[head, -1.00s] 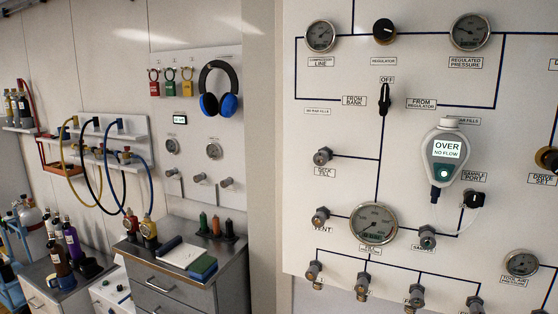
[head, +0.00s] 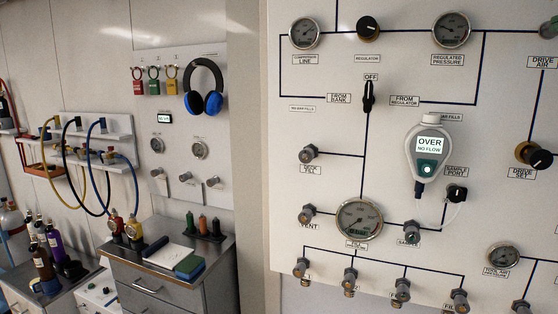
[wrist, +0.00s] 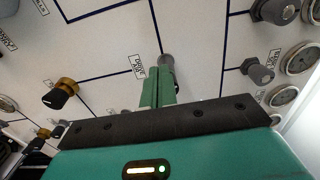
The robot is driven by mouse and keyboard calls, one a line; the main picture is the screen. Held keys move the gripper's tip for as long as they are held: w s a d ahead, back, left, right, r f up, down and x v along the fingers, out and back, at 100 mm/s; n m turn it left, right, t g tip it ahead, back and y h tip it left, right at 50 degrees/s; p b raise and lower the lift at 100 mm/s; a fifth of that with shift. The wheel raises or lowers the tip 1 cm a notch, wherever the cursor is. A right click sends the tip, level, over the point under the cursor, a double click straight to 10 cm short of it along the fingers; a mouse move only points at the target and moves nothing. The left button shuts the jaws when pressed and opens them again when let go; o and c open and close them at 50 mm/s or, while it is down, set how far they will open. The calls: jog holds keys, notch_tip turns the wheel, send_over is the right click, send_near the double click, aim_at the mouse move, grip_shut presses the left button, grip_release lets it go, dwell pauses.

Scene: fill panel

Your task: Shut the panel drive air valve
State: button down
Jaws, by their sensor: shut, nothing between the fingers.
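The drive air valve (head: 549,28) is a dark knob cut off by the right edge of the head view, just above its DRIVE AIR label (head: 543,62). In the wrist view a grey valve knob (wrist: 167,61) stands beside the label that appears to read DRIVE AIR (wrist: 137,66). My gripper (wrist: 159,75) shows only in the wrist view; its green fingers are shut and empty. Their tips lie in front of the grey knob and partly cover it. I cannot tell whether they touch it. The valve's setting cannot be read.
The drive set knob (head: 533,155), black and brass, is below the drive air label; it appears in the wrist view too (wrist: 62,93). A sample meter (head: 429,150) reading OVER, NO FLOW hangs on the panel. A drawer cabinet (head: 165,275) stands left of the panel.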

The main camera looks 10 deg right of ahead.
jog(key=shift+w, duration=0.15)
jog(key=shift+d, duration=0.35)
dwell(0.7)
jog(key=shift+s+d+r, duration=0.15)
jog(key=shift+s+r, duration=0.15)
jog(key=shift+r, duration=0.2)
dwell(0.9)
jog(key=shift+w+a, duration=0.15)
jog(key=shift+a, duration=0.15)
jog(key=v, duration=0.5)
jog(key=shift+s+a, duration=0.2)
jog(key=shift+a, duration=0.2)
